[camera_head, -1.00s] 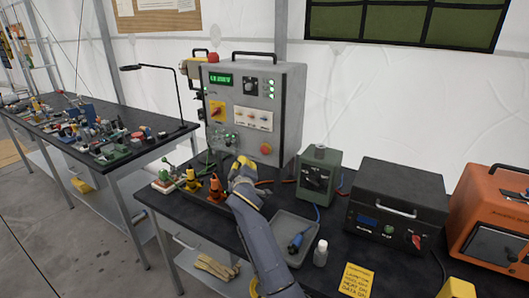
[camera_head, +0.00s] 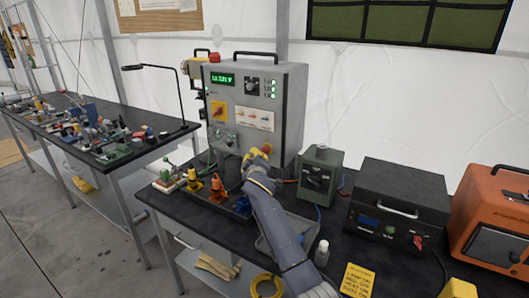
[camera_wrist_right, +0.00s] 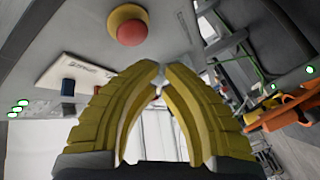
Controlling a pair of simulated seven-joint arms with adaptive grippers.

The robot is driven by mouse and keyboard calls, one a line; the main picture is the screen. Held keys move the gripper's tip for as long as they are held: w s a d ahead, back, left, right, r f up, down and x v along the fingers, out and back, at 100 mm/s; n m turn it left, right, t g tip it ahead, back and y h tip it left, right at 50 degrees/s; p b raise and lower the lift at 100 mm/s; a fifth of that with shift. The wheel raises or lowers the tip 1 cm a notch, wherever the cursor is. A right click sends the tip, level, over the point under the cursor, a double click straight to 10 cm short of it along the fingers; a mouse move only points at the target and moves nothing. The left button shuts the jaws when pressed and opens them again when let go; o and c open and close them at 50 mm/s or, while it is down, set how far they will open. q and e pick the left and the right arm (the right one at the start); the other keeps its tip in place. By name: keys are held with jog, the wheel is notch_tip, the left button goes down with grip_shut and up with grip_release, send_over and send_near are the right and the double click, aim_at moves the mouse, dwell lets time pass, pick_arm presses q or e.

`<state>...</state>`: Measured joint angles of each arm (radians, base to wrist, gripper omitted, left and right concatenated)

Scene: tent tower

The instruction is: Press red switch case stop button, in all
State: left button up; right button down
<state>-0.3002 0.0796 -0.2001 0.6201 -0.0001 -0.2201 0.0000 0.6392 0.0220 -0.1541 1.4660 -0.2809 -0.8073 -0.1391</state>
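The red stop button on its yellow collar (camera_wrist_right: 130,27) is on the front panel of the grey switch case (camera_head: 291,110). In the head view it is at the lower right of that panel, partly covered by my right gripper (camera_head: 258,155). In the wrist view the button lies beyond the fingertips, up and to the left. My right gripper's yellow fingers (camera_wrist_right: 162,72) come together at the tips, with nothing between them. The tips appear close to the panel, and I see no contact with the button. My left gripper is out of view.
A green box (camera_head: 320,172) stands right of the case, then a black power unit (camera_head: 398,190) and an orange machine (camera_head: 495,215). Orange and yellow connectors (camera_head: 217,188) are in front of the case. A grey tray (camera_head: 268,245) lies partly under my right arm.

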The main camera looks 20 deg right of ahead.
jog(key=shift+w+d, duration=0.55)
jog(key=shift+d, duration=0.1)
jog(key=shift+w+d, duration=0.7)
jog(key=shift+d, duration=0.2)
dwell(2.5)
jog(key=shift+a, duration=0.1)
dwell(0.4)
jog(key=shift+s+a, duration=0.7)
jog(key=shift+a, duration=0.05)
jog(key=shift+s+a, duration=1.65)
jog(key=shift+a, duration=0.25)
